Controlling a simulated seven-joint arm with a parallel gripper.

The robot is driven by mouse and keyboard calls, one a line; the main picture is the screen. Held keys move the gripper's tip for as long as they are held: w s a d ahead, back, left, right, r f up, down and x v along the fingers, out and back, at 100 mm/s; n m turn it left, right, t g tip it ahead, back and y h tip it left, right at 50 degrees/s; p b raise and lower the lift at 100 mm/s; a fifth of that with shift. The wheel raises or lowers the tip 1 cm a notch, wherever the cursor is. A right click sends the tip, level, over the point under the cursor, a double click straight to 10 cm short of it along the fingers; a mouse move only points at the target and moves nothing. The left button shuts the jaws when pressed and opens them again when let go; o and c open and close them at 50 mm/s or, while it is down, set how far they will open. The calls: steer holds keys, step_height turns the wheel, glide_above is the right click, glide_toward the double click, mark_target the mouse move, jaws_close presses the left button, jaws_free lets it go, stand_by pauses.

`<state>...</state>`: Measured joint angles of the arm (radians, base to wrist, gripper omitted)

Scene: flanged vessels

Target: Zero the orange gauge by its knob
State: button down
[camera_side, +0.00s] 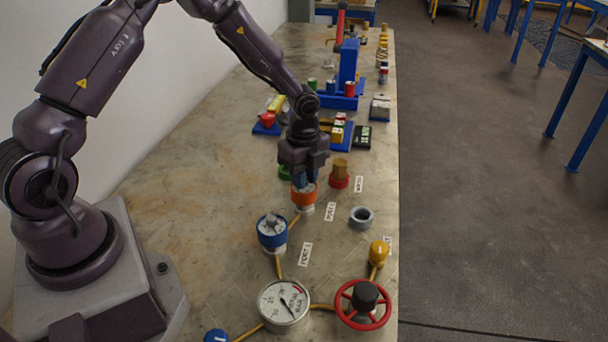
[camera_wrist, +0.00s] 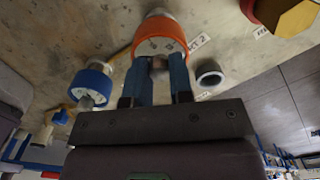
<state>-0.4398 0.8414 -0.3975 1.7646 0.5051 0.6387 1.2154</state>
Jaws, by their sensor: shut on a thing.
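The orange gauge (camera_side: 304,198) stands on the bench under my gripper (camera_side: 303,181) in the side view. In the wrist view its orange ring (camera_wrist: 172,28) and pale face show at the top centre. Its small knob (camera_wrist: 159,64) sits between my two blue fingers. My gripper (camera_wrist: 160,72) is shut on the knob, pointing down at the gauge. The fingers hide part of the knob and the gauge face, so I cannot read a pointer.
A blue-ringed gauge (camera_side: 272,235) stands close in front. Nearby are a grey ring (camera_side: 361,217), a red-based brass fitting (camera_side: 340,174) and a yellow cap (camera_side: 378,252). A large dial (camera_side: 284,304) and red handwheel (camera_side: 343,318) stand at the front.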

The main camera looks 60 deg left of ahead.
steer(key=shift+m, duration=1.2)
steer(key=c, duration=1)
jaws_free()
steer(key=shift+r, duration=0.1)
step_height(320, 180, up, 13)
steer(key=shift+f, duration=0.1)
